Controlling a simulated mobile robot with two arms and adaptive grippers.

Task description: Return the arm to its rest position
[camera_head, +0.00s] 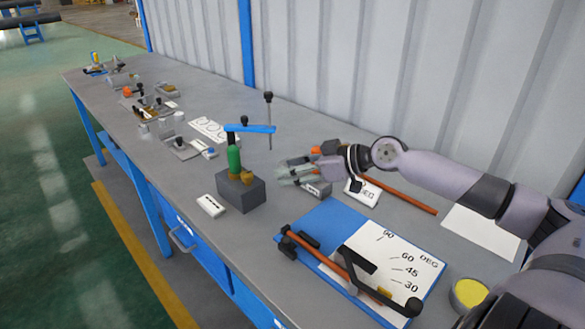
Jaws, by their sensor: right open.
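My right arm comes in from the right edge, over the workbench (330,215). My right gripper (288,173) is open, its fingers pointing left, low over the bench behind and right of the grey block (241,190). No object shows between its fingers. The block carries a green upright body (234,158) with a blue lever (250,129), which is apart from the gripper in this view. My left gripper is not in view.
A blue and white angle board (400,262) with a dark-handled bar lies in front of my arm. An orange rod (400,196) and a white card (362,192) lie near my wrist. A yellow-topped round container (468,292) stands at right. Several small fixtures fill the bench's far end. A corrugated wall (400,75) stands behind.

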